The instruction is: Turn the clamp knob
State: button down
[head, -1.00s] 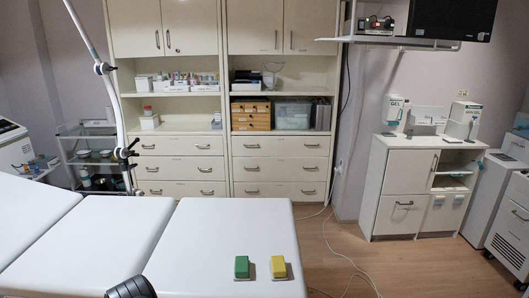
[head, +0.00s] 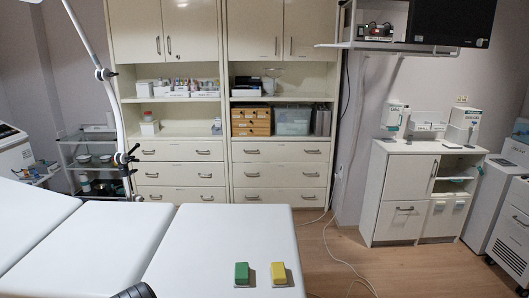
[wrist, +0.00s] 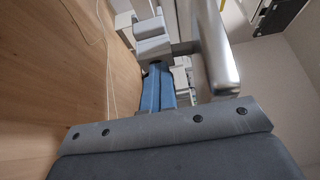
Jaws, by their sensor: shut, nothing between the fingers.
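I cannot make out the clamp knob for certain. In the head view, black clamp-like joints (head: 122,158) sit on the thin pale pole that rises at the left, beside the couch. The white couch (head: 195,245) fills the lower left. The wrist view looks from low down at a dark grey panel (wrist: 170,160) with a grey strip and several black screws along its edge. Beyond it are a metal bar (wrist: 215,50) and a blue column (wrist: 158,88). My gripper's fingers show in neither view. A dark rounded part, which may be mine, shows at the head view's bottom edge.
A green block (head: 242,272) and a yellow block (head: 278,273) sit on the couch's near right end. Cabinets (head: 182,174) line the back wall, with a trolley (head: 72,160) at left. The wooden floor (head: 325,250) right of the couch is open, with a cable across it.

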jog(key=shift+s+d+f, duration=0.1)
jog(key=shift+f, duration=0.15)
jog(key=s+f, duration=0.1)
jog(key=s, duration=0.5)
jog(key=shift+a, duration=0.45)
dwell(0.4)
jog(key=c, duration=2.1)
grip_release()
